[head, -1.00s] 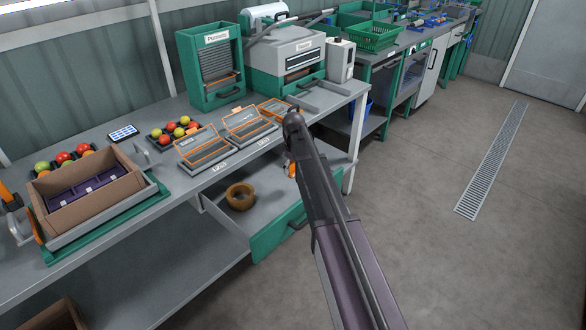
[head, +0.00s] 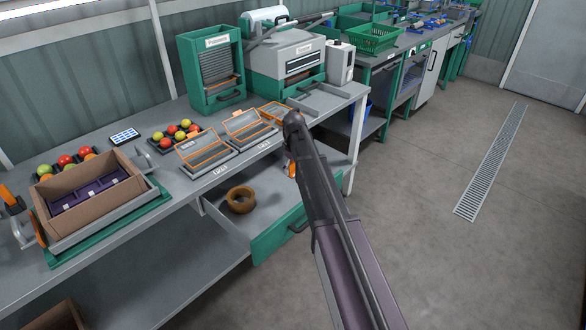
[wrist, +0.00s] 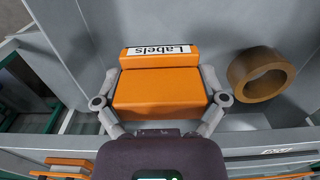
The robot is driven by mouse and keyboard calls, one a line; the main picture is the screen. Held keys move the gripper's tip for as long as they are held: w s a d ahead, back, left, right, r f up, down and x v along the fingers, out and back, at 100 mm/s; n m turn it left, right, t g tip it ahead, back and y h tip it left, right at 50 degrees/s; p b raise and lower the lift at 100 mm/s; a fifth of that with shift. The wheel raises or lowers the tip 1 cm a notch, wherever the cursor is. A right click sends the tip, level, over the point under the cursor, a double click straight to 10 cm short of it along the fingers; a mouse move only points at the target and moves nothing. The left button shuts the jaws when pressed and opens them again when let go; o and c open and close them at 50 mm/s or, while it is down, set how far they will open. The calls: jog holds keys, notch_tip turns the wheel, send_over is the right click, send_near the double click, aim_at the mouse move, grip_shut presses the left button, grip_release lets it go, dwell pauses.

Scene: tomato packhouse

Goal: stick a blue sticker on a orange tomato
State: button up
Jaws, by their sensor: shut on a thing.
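My gripper (wrist: 160,78) is shut on an orange label box (wrist: 157,92), one finger at each side of it. The box carries a white tag reading "Labels" and sits over the grey inside of the open drawer (wrist: 222,25); I cannot tell whether it touches the drawer floor. In the head view, my arm hides most of the gripper, and only a bit of the orange box (head: 291,169) shows. Red, green and orange-looking tomatoes lie in a dark tray (head: 153,146) on the bench.
A brown tape roll (wrist: 262,75) lies in the drawer beside the box; the green drawer front (head: 270,238) stands out from the bench. Orange-rimmed trays (head: 205,150), a cardboard box (head: 100,205) and green-and-grey machines (head: 210,70) occupy the bench top. The floor at right is clear.

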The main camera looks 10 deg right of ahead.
jog(key=shift+c, duration=0.7)
notch_tip(320, 180, up, 28)
jog(key=p, duration=2.7)
jog(key=shift+f+p, duration=0.15)
jog(key=shift+p, duration=0.2)
jog(key=shift+w, duration=0.2)
